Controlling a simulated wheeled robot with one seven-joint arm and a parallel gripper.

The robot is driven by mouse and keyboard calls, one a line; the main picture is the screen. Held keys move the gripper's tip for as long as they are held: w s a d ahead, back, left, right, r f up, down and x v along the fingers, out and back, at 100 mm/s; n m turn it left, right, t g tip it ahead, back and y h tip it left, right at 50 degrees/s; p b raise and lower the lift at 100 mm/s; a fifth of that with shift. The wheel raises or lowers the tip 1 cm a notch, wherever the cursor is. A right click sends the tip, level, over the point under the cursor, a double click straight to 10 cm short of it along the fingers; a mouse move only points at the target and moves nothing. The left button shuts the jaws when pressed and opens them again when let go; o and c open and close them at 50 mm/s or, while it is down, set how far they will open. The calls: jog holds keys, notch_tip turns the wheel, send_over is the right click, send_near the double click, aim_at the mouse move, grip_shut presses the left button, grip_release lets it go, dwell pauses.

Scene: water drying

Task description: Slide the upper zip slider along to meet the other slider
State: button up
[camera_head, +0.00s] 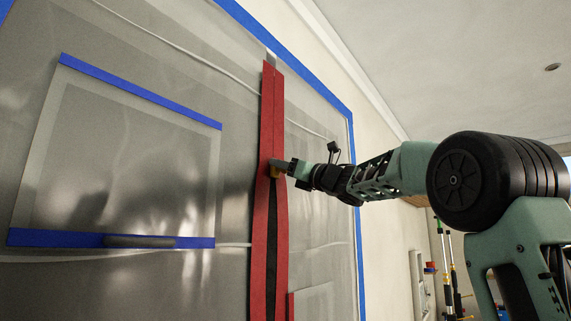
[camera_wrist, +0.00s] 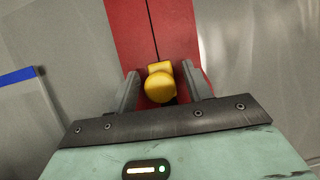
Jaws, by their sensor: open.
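A red zip strip (camera_head: 270,110) runs up and down the plastic sheet. Above my gripper its two halves meet at a dark seam; below, they part around a dark opening (camera_head: 271,265). A yellow zip slider (camera_wrist: 160,82) sits on the seam in the wrist view. It shows small and partly covered in the head view (camera_head: 274,172). My gripper (camera_wrist: 162,84) is open, with one grey finger on each side of the yellow slider. Small gaps seem to show beside it; contact is unclear. I cannot make out another slider in either view.
The plastic sheet (camera_head: 130,270) is framed by blue tape (camera_head: 300,70). A blue-edged clear panel (camera_head: 125,160) with a dark bar (camera_head: 140,241) is on the left. Poles (camera_head: 448,260) stand at the lower right. Free room lies along the strip above my gripper.

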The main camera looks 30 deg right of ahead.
grip_shut()
notch_tip(320, 180, down, 42)
jog(key=b, duration=4.7)
jog(key=shift+f, duration=0.1)
grip_release()
jog(key=b+v, duration=0.4)
jog(key=v, duration=1.3)
jog(key=shift+f, duration=0.15)
jog(key=shift+s, duration=0.1)
